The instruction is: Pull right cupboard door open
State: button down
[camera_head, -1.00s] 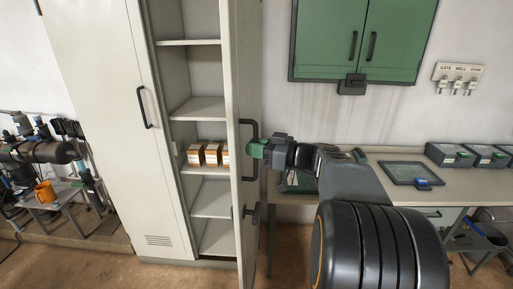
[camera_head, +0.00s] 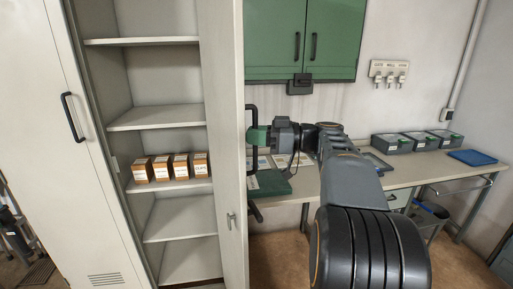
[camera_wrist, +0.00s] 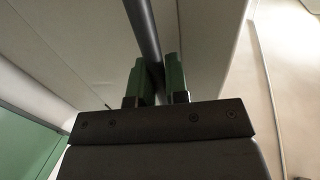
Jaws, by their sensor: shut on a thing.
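The right cupboard door (camera_head: 228,150) stands swung open, seen nearly edge-on in the head view. Its dark bar handle (camera_head: 251,112) is on the door's outer face. My gripper (camera_head: 258,135) is at the handle, its green fingers shut on the bar. In the wrist view the handle bar (camera_wrist: 143,30) runs between the two green fingers of my gripper (camera_wrist: 157,80). Behind the open door, the shelves (camera_head: 160,117) show; several small brown boxes (camera_head: 172,166) stand on one of them. A small latch lever (camera_head: 231,220) is lower on the door's inner side.
The left cupboard door (camera_head: 40,160) is shut, with its own dark handle (camera_head: 73,116). A workbench (camera_head: 405,172) with grey bins (camera_head: 392,144) and a blue tray (camera_head: 472,157) runs along the wall to the right. A green wall cabinet (camera_head: 335,45) hangs above it.

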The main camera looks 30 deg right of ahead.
jog(key=shift+d, duration=0.2)
jog(key=c, duration=1.1)
grip_release()
jog(key=shift+c, duration=0.2)
jog(key=shift+d, duration=0.1)
jog(key=b+v, duration=0.1)
jog(key=v, duration=1.2)
jog(key=shift+s+d, duration=0.2)
jog(key=shift+d, duration=0.15)
